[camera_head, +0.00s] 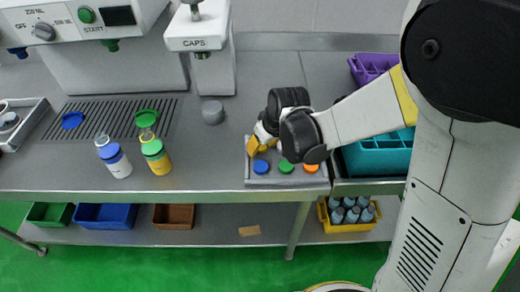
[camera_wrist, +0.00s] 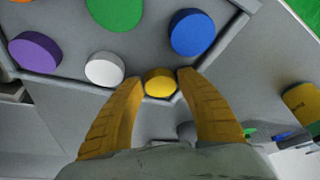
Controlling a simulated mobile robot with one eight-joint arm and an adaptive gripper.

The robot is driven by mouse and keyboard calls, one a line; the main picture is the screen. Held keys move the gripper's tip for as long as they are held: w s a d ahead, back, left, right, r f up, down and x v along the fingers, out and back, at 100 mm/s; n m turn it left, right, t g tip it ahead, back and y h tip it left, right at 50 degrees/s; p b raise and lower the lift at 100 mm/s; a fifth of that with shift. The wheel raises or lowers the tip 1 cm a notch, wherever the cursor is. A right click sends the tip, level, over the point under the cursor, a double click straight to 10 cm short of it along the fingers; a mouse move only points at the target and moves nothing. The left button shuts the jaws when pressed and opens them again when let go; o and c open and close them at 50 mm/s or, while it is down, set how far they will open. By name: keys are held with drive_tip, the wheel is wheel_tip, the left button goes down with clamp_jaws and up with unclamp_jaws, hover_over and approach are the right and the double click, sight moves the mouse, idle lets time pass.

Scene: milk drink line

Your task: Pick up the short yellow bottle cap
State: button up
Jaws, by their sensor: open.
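The short yellow cap (camera_wrist: 159,83) lies at a corner of the grey cap tray (camera_wrist: 60,77), as the wrist view shows. My gripper (camera_wrist: 160,77) is open, its two yellow fingertips on either side of the cap. I cannot tell whether they touch it. In the head view my gripper (camera_head: 262,143) is low over the back left of the cap tray (camera_head: 287,182), and the yellow cap is hidden behind it.
The tray also holds blue (camera_wrist: 192,32), green (camera_wrist: 115,12), white (camera_wrist: 104,69) and purple (camera_wrist: 35,52) caps close by, and an orange cap (camera_head: 310,168). Capped bottles (camera_head: 156,157) stand to the left. A teal crate (camera_head: 378,158) is at right.

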drive_tip(key=shift+r, duration=0.1)
drive_tip(key=c, duration=0.4)
